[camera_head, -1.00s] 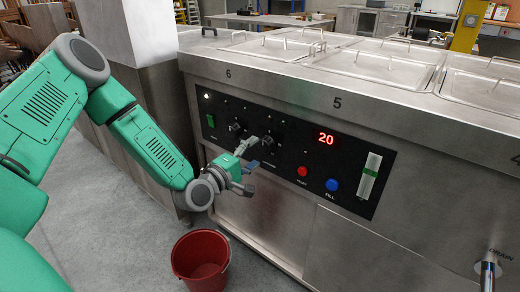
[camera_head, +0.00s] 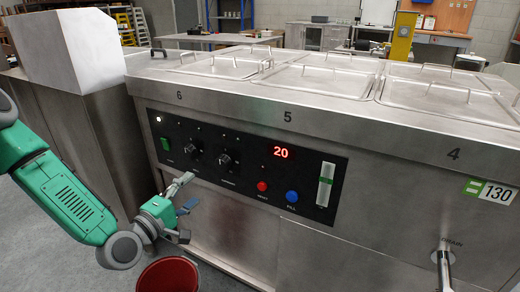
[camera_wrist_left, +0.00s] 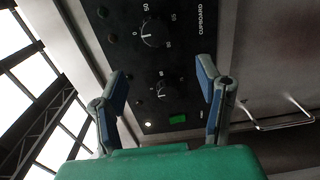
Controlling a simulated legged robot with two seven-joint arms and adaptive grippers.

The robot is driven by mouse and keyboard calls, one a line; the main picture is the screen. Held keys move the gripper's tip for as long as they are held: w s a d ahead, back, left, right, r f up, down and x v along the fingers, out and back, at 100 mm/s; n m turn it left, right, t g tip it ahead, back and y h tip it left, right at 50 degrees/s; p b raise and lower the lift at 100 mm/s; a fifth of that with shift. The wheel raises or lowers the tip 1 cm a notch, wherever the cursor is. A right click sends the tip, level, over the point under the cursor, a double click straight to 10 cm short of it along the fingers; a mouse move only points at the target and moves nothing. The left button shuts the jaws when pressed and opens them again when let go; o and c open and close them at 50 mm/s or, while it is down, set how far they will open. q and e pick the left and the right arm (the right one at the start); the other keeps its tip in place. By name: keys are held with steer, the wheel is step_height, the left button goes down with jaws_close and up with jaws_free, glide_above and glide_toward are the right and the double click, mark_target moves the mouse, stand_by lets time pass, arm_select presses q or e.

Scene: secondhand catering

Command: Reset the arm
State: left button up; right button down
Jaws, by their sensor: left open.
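My left gripper (camera_head: 187,193) is open and empty in the head view, below the lower left edge of the black control panel (camera_head: 225,140). Its arm comes in from the left. In the left wrist view the two fingers of the left gripper (camera_wrist_left: 162,82) stand apart with nothing between them. The panel (camera_wrist_left: 120,45) shows beyond them, with two knobs and a green switch. I cannot tell the exact gap, but the fingers look clear of the panel. My right gripper is in neither view.
The steel counter (camera_head: 400,165) fills the middle and right, with lidded wells on top. A red bucket (camera_head: 168,276) stands on the floor below the gripper. The panel display reads 20. A tap (camera_head: 444,262) sticks out at lower right. Grey floor is open at lower left.

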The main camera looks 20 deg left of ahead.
arm_select(q)
steer(key=s+d+f+m+g+h+p, duration=0.3)
steer(key=s+d+f+m+g, duration=0.45)
steer(key=d+f, duration=0.3)
steer(key=s+f+m+g+y+p, duration=0.2)
steer(key=s+m+g, duration=0.3)
steer(key=s, duration=0.5)
steer(key=s+f+m+g+y+p, duration=0.1)
steer(key=s+f+m+g+y, duration=0.1)
steer(key=s+m+g, duration=0.3)
steer(key=s, duration=0.4)
steer(key=shift+s+d+f+p, duration=0.2)
steer(key=shift+s+p, duration=0.15)
steer(key=shift+p, duration=0.05)
steer(key=shift+w+m, duration=0.15)
steer(key=shift+m, duration=0.1)
